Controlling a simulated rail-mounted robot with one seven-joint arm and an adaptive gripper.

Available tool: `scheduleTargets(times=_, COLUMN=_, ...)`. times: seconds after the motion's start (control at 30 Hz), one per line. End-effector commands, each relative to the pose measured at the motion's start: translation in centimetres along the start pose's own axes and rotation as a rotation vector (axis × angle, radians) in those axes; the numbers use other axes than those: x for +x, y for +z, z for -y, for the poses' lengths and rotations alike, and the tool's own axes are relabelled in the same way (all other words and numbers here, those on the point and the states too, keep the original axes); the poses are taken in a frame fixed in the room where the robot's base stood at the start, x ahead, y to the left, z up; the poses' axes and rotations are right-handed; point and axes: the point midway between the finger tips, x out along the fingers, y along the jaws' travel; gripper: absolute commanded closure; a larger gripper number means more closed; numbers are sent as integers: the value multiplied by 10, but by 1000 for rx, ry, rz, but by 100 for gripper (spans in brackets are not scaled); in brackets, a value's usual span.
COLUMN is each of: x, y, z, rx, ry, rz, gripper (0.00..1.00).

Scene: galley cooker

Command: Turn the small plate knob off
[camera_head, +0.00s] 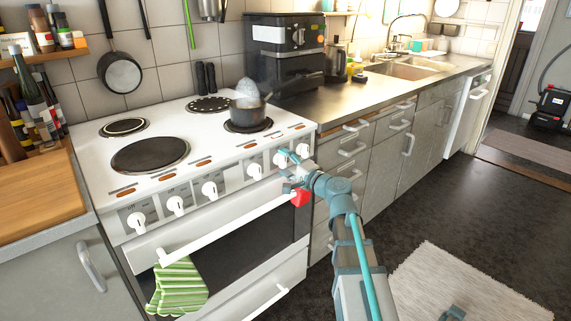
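The white cooker (215,140) has a row of white knobs along its front panel. From the left, these include a first knob (137,221), a second (177,205), a third (210,190) and a fourth (255,170). Two more, (281,160) and (303,150), sit at the right end. I cannot tell which knob belongs to the small plate. A small pot (247,114) stands on the right front plate (248,126), with whitish steam or contents above it. My gripper (291,158) is at the right-end knobs; whether it touches one or is open is unclear.
A white oven handle bar (225,228) runs below the knobs, with a green striped mitt (178,287) hanging at its left. A red block (300,197) shows just under my gripper.

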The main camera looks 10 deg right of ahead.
Motion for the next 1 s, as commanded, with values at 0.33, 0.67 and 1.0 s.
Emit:
scheduleTargets(times=0.33, x=-1, y=0, z=0, rx=2, ry=-1, rz=0, gripper=23)
scheduleTargets(times=0.67, x=-38, y=1, z=0, rx=2, ry=-1, rz=-2, gripper=23)
scheduleTargets(times=1.0, x=-100, y=1, z=0, rx=2, ry=0, rz=-3, gripper=23)
